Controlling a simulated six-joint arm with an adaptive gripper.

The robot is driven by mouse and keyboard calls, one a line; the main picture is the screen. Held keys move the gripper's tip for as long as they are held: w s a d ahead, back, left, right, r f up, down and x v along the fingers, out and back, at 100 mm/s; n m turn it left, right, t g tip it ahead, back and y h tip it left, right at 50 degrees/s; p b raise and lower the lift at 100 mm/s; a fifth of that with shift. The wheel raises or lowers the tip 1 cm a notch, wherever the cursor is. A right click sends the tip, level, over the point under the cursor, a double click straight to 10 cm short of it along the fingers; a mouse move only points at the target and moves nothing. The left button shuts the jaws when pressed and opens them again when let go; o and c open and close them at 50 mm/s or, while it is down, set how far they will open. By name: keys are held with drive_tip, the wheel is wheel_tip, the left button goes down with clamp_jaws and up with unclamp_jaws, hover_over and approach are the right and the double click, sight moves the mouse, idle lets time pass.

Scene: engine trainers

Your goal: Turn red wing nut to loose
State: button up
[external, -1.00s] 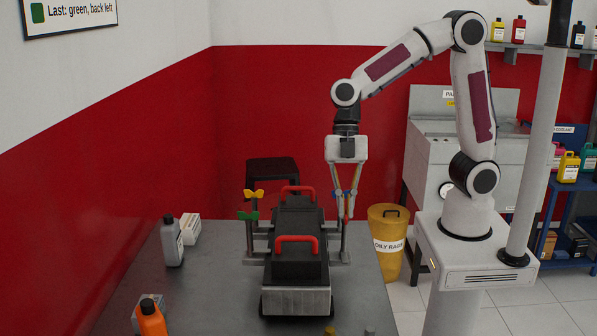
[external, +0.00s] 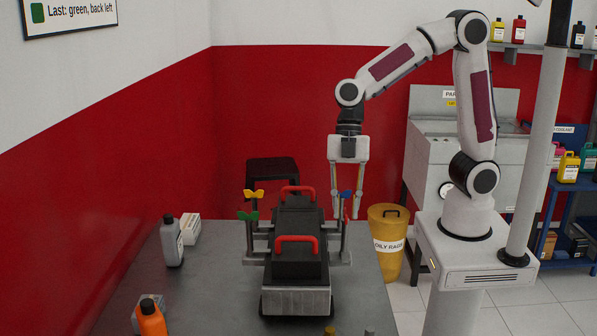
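The red wing nut (external: 344,213) is on the front right post of the engine trainer, small and partly hidden between the fingers. My gripper (external: 346,216) points down over this post. Its fingers are spread apart, one on each side of the post top, with a gap to the nut as far as I can see. The blue wing nut (external: 345,194) shows behind, between the fingers. The exact angle of the red nut is too small to tell.
The engine trainer's black block (external: 297,222), with red handles (external: 297,239), stands between the posts on a grey table (external: 210,290). A grey bottle (external: 171,242) and an orange bottle (external: 151,318) stand at left. A yellow bin (external: 388,240) is beside the table's right edge.

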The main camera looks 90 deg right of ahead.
drive_tip(key=shift+s+m+t, duration=0.15)
drive_tip(key=shift+m+t, duration=0.55)
drive_tip(key=shift+m, duration=1.2)
drive_tip(key=shift+a+m+t+h, duration=0.1)
drive_tip(key=shift+m+t+h, duration=0.35)
drive_tip(key=shift+m, duration=0.65)
